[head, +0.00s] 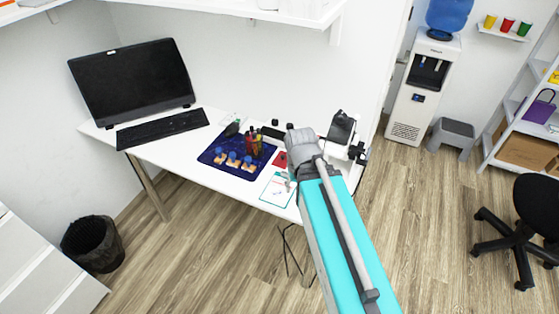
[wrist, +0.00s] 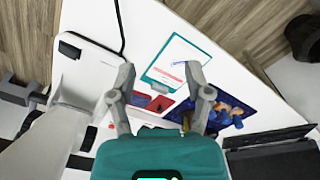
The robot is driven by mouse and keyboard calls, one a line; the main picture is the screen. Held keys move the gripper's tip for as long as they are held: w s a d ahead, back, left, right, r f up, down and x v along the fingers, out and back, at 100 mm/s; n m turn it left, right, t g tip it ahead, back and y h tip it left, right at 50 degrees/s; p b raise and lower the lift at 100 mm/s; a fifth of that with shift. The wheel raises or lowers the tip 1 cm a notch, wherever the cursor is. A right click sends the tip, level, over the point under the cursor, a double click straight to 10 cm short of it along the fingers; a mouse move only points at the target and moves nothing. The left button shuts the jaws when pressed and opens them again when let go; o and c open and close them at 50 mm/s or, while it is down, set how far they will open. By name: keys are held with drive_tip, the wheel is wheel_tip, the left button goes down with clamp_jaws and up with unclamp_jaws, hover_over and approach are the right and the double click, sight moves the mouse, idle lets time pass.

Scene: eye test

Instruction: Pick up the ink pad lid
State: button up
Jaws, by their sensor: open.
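In the head view one red piece (head: 280,159) shows just left of my arm; the other seems hidden behind the arm.
A teal-edged clipboard (head: 277,190) lies at the desk's front edge. A keyboard (head: 163,129) and a monitor (head: 134,80) stand left. A black device (head: 341,127) stands right.

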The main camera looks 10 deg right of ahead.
drive_tip(key=w+d+f+b, duration=0.1)
drive_tip(key=w+d, duration=0.1)
drive_tip(key=w, duration=1.1)
drive_tip(key=n+b, duration=0.1)
drive_tip(key=n, duration=0.1)
hover_over(283, 156)
drive_tip(key=shift+f, duration=0.6)
drive_tip(key=shift+f, duration=0.15)
wheel_tip(283, 156, down, 8)
drive_tip(key=b, duration=0.8)
drive_tip(key=shift+f+b, duration=0.2)
drive_tip(key=shift+b, duration=0.2)
drive_tip(key=shift+w+f+b, duration=0.15)
drive_tip(key=shift+f+b, duration=2.4)
drive_tip(key=shift+b, duration=0.05)
clamp_jaws()
